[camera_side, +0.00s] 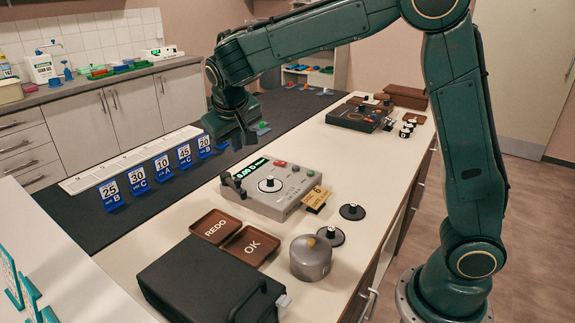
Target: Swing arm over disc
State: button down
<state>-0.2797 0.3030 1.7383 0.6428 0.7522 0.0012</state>
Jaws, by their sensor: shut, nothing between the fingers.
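A grey instrument (272,187) with a green-lit display stands on the white counter. A round white disc (269,185) with a small dark piece at its centre lies on its top. A black arm (232,184) sits at the instrument's left edge, beside the disc and not over it. My gripper (237,142) points downward above and behind the instrument's left part, apart from the arm and the disc. It is shut and holds nothing. The fingertips are dark and small in this view.
REDO (215,226) and OK (250,246) trays, a black box (207,283) and a grey cylinder (310,258) stand in front. Dark round pieces (352,212) lie right of the instrument. Blue number cards (138,181) line the dark mat behind left. Another device (362,114) stands farther back.

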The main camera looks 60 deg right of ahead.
jog(key=w+a+f+h, duration=0.2)
jog(key=w+a+f, duration=0.1)
jog(key=w+f, duration=0.4)
jog(key=shift+w+a+f+m, duration=0.25)
jog(key=shift+a+f+m, duration=0.05)
jog(key=shift+f, duration=0.65)
jog(key=shift+g, duration=0.3)
jog(key=w+d+f, duration=0.2)
jog(key=d+f, duration=0.6)
jog(key=d, duration=0.1)
